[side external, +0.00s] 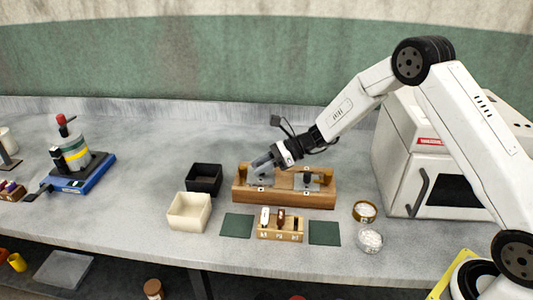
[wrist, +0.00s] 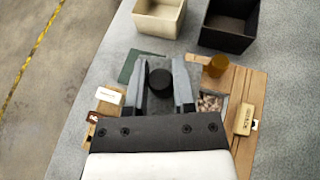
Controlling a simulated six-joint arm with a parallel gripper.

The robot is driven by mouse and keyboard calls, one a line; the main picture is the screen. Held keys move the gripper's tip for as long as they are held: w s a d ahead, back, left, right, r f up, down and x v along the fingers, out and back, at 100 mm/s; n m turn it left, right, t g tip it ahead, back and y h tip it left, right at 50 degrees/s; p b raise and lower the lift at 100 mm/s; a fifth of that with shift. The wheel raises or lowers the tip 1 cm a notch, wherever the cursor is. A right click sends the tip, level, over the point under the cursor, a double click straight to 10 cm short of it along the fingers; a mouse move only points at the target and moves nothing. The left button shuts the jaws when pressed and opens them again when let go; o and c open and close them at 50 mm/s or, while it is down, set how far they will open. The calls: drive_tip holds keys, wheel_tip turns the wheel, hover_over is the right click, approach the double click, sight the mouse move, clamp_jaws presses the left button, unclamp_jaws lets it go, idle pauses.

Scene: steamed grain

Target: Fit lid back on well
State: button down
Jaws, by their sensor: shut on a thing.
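My gripper (wrist: 162,92) is shut on the black knob (wrist: 159,79) of a grey lid, with one finger on each side of the knob. In the side external view my gripper (side external: 262,165) is over the left part of the wooden block (side external: 285,196). Pale brown grain (wrist: 211,104) shows in an open well beside the right finger in the wrist view. The lid appears offset from this opening; its height above the block is unclear. My gripper hides part of the lid and well. A second metal plate (side external: 307,186) is on the block's right part.
A brown peg (wrist: 215,66) stands on the block close to the right finger. A cream box (side external: 189,212) and a black box (side external: 204,179) stand left of the block. A small labelled rack (side external: 280,233) sits in front, between green mats (side external: 237,225) (side external: 324,233).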

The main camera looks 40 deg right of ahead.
drive_tip(key=shift+m+t, duration=0.6)
drive_tip(key=shift+t, duration=0.1)
drive_tip(key=w+d, duration=0.3)
drive_tip(key=w, duration=0.1)
drive_tip(key=shift+w+d+f, duration=0.1)
drive_tip(key=shift+d+f, duration=0.25)
drive_tip(key=shift+d, duration=0.05)
drive_tip(key=shift+f, duration=0.15)
drive_tip(key=shift+f+h, duration=0.3)
drive_tip(key=shift+f, duration=1.5)
drive_tip(key=shift+f, duration=0.8)
idle(0.4)
unclamp_jaws()
idle(0.4)
drive_tip(key=shift+r, duration=0.15)
